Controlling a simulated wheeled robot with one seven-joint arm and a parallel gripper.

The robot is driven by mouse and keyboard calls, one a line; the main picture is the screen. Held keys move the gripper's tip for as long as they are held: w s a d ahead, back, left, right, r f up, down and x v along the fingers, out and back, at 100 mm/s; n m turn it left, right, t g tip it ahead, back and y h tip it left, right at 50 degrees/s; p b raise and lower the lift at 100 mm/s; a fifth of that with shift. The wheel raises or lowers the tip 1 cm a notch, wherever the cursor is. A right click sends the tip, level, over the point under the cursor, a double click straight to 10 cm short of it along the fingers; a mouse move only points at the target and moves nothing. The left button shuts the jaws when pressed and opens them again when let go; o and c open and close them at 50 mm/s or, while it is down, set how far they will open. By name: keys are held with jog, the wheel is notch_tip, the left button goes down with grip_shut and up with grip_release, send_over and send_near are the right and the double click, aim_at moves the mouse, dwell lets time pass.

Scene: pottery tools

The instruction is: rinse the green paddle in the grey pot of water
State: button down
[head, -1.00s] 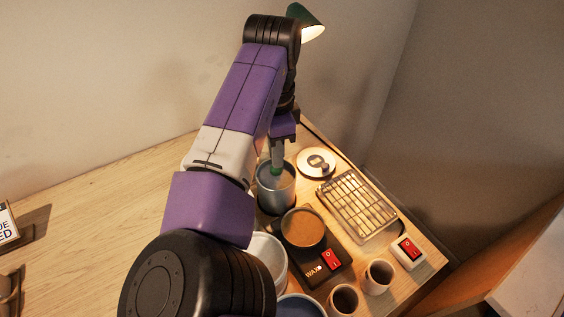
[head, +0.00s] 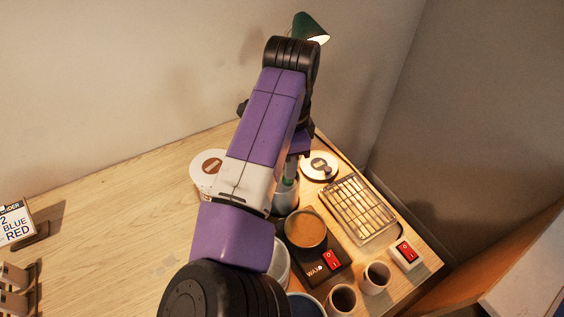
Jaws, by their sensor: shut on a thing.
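The grey pot of water (head: 289,202) stands on the table left of the wire rack, its left part hidden behind my arm. My gripper (head: 292,167) points down over the pot, with its fingers small and partly covered by the arm. It is shut on the green paddle (head: 288,182), of which only a short green part shows at the pot's mouth. The paddle's lower end and the water are hidden, so I cannot tell how deep it reaches.
A brown wax pan on a heater (head: 305,230) stands close in front of the pot. Nearby are a wire rack (head: 358,207), a round white dial (head: 320,166), two cups (head: 375,278), and a red switch box (head: 405,253). A white tub (head: 203,180) stands left.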

jog(key=shift+a+p, duration=0.9)
jog(key=shift+p, duration=1.2)
notch_tip(320, 180, up, 11)
jog(key=shift+r+p, duration=0.15)
jog(key=shift+p, duration=0.15)
dwell(0.9)
dwell(0.9)
